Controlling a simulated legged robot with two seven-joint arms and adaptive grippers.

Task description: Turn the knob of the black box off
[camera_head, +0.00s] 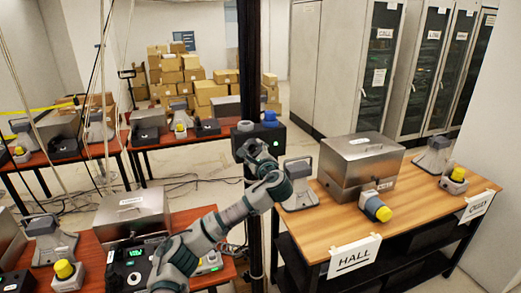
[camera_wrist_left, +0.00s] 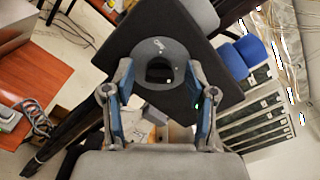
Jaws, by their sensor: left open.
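The black box (camera_head: 277,138) is fixed to the dark vertical post. A blue button (camera_head: 270,118) and a round grey part (camera_head: 245,126) show at its top. My left gripper (camera_head: 250,150) is at the front of the box and covers part of it. In the left wrist view the black box (camera_wrist_left: 207,45) shows tilted, with a round grey knob (camera_wrist_left: 145,52) on its face. My open left gripper (camera_wrist_left: 161,72) has one finger on each side of the knob. I cannot tell whether the fingers touch it. The blue button (camera_wrist_left: 238,56) is at the right. My right gripper is out of view.
The dark post (camera_head: 250,60) runs vertically behind my arm. Red tables (camera_head: 90,260) with similar devices stand at the left. Thin cables hang at the left.

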